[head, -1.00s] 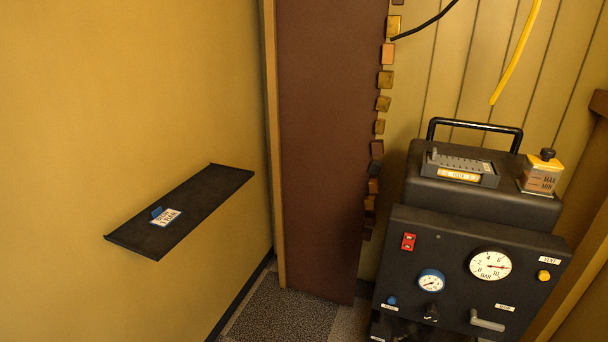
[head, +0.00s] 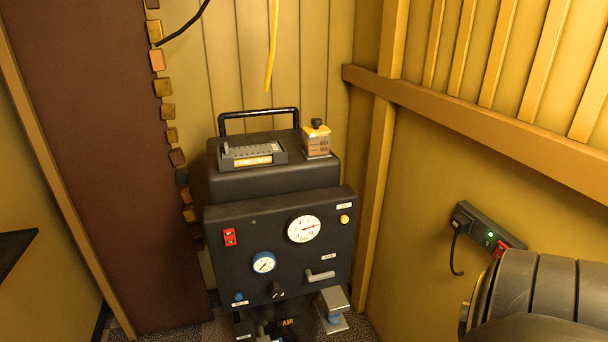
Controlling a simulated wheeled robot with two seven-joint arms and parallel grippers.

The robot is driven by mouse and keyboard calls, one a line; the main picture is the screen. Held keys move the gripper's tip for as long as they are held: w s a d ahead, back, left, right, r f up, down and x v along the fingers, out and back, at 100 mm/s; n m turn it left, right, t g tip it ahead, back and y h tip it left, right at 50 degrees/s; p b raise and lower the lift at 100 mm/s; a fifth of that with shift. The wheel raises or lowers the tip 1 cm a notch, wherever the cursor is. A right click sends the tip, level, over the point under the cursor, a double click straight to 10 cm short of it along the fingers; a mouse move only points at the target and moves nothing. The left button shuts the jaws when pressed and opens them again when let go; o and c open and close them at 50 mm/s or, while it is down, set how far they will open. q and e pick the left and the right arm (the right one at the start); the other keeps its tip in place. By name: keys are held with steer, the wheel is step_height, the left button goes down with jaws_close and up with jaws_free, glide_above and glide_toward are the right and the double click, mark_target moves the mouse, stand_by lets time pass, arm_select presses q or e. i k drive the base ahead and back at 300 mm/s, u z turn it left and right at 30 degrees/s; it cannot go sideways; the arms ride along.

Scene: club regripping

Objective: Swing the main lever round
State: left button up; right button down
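A light grey lever (head: 320,276) is on the front panel of a black machine (head: 225,270), lower right of its gauges. It lies nearly level, with a small white label (head: 328,257) above it, too small to read. I take this to be the main lever. A dark knob (head: 277,290) sits to its left, lower on the panel. Neither gripper can be made out in the head view, and nothing is seen touching the lever.
The panel has a white gauge (head: 304,229), a blue-rimmed gauge (head: 264,262), a red switch (head: 230,237) and a yellow button (head: 344,219). A grey block (head: 334,305) stands low at the machine's right. A socket strip (head: 485,229) is on the right wall.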

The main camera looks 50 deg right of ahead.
mark_target(310, 279)
steer(key=z, duration=1.8)
steer(key=k, duration=0.5)
steer(key=u, duration=0.85)
steer(key=i, duration=1.15)
steer(key=z, duration=0.75)
